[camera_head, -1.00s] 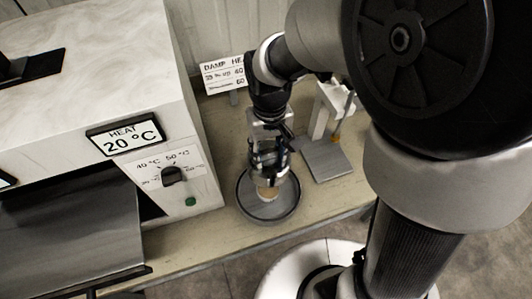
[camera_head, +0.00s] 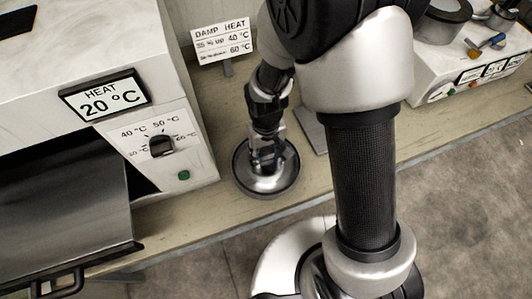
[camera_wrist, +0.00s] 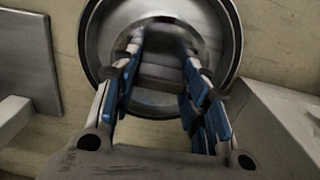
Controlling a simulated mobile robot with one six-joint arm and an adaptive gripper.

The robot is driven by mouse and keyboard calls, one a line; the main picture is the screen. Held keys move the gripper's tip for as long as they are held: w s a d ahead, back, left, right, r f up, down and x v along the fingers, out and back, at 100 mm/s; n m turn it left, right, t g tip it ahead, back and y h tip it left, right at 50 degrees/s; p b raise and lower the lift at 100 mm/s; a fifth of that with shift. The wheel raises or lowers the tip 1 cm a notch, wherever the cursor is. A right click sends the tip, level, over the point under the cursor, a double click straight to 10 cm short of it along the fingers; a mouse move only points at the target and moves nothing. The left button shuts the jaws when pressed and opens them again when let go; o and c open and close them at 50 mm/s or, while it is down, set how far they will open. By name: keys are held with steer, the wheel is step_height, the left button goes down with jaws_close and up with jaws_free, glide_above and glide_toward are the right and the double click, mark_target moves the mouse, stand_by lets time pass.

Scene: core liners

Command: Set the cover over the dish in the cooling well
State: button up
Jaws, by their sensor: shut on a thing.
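The round grey cooling well (camera_head: 240,181) sits on the bench right of the white oven cabinet. It also fills the top of the wrist view as a wide dark ring (camera_wrist: 91,45). A shiny silver round piece, seemingly the cover (camera_head: 268,184), is inside the well's rim, under my fingers. My gripper (camera_head: 268,166) points down over the middle of the well, shut on it. In the wrist view my blue-padded fingers (camera_wrist: 165,42) converge at the middle of the ring. The dish cannot be made out. I cannot tell whether the cover rests or hangs slightly above.
The oven cabinet (camera_head: 188,150) with its 20 °C display stands close left. A "damp heat" sign (camera_head: 224,43) stands behind. A grey plate (camera_head: 311,132) lies right of the well, partly behind my arm. A white instrument box (camera_head: 437,75) stands at the far right.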

steer(key=shift+f, duration=0.15)
steer(key=o, duration=1.1)
step_height(320, 180, up, 12)
steer(key=p, duration=0.3)
steer(key=shift+r+p, duration=0.25)
steer(key=shift+p, duration=0.15)
